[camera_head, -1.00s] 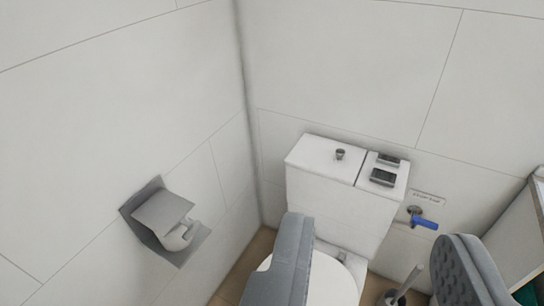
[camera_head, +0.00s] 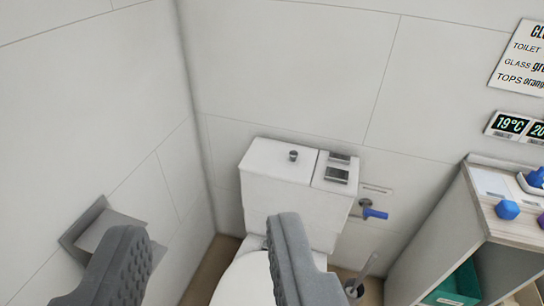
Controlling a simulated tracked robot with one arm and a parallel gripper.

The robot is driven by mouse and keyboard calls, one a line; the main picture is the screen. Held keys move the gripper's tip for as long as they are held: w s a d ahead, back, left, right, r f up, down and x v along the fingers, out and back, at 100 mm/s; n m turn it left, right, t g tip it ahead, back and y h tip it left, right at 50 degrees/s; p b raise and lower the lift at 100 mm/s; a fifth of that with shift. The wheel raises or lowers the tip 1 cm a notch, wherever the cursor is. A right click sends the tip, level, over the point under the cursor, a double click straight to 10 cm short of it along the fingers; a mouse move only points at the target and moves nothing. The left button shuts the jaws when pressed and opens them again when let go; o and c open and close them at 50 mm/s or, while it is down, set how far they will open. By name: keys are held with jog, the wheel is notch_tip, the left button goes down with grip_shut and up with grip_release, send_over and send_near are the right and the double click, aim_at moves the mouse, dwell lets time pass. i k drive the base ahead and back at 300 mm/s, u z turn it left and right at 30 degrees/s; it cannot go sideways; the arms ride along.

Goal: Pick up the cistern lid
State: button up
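The white cistern lid (camera_head: 276,160) lies flat on the left part of the cistern top, with a small round metal knob (camera_head: 293,156) on it. A seam parts it from a narrower right-hand section that carries two dark-and-silver plates (camera_head: 338,174). The cistern (camera_head: 285,204) stands against the back wall, above the white toilet (camera_head: 243,280). My gripper (camera_head: 200,235) is open and empty in the foreground, its two grey padded fingers wide apart. The fingers are nearer than the cistern and lower in the picture than the lid. The right finger hides part of the toilet.
A blue-handled valve (camera_head: 374,213) sits on the wall right of the cistern. A toilet brush (camera_head: 357,287) stands below it. A grey paper holder (camera_head: 105,226) is on the left wall. A cart (camera_head: 440,232) with blue items stands at right.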

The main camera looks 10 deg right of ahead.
aim_at(284, 162)
jog(key=i, duration=0.9)
jog(key=z, duration=0.05)
